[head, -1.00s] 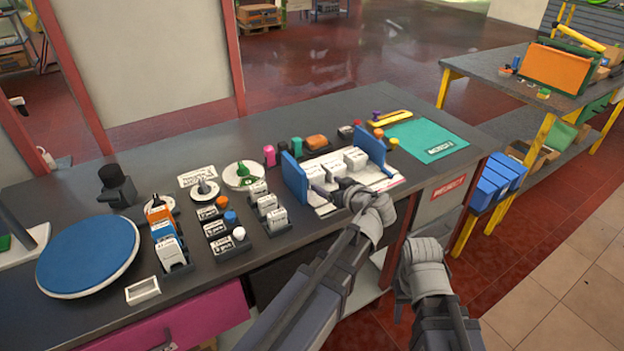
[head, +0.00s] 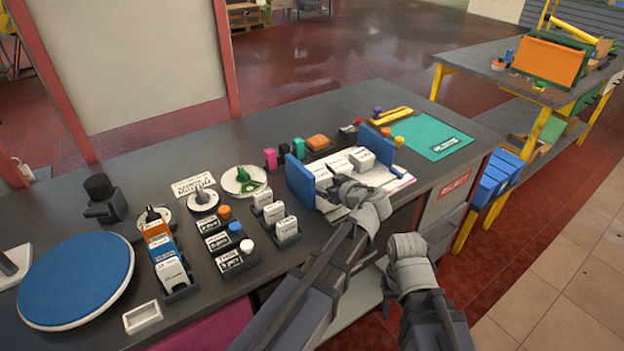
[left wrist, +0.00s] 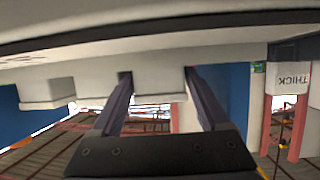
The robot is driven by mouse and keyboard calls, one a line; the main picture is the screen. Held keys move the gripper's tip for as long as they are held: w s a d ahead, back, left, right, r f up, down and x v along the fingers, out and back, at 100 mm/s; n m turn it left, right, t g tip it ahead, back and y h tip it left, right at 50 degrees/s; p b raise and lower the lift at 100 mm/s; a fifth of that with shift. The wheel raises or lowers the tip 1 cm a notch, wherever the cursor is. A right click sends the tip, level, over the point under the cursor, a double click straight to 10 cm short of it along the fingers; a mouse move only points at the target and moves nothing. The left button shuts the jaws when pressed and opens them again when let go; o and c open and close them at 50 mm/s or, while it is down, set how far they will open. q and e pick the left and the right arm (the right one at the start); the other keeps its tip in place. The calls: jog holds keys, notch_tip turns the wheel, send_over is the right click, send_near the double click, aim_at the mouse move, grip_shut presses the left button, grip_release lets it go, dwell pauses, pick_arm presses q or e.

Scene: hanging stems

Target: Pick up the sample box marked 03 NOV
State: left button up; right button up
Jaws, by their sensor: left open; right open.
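Three white boxes stand in a row between two blue bookends on the workbench: a left box (head: 322,173), a middle one (head: 341,165) and a right one (head: 361,158). I cannot read 03 NOV on any of them. My left gripper (head: 337,187) is open, low at the front of this row. In the left wrist view, its two fingers (left wrist: 162,98) reach to either side of one white box (left wrist: 157,83); contact is not clear. Another white box (left wrist: 46,92) is to the left. My right gripper (head: 404,244) is open, in front of the bench.
A left bookend (head: 300,181) and a right bookend (head: 377,144) flank the row. Stamps and small label boxes (head: 222,241) stand to the left, near a blue round disc (head: 77,282). A green mat (head: 433,137) lies at right. A item marked THICK (left wrist: 289,79) shows beside the bookend.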

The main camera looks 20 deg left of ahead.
aim_at(324, 178)
pick_arm(q)
jog(key=shift+d+r, duration=0.1)
jog(key=shift+d, duration=0.05)
jog(key=c, duration=1)
jog(key=shift+r, duration=0.15)
jog(key=shift+c, duration=0.2)
notch_tip(324, 178, up, 18)
jog(key=p, duration=1.8)
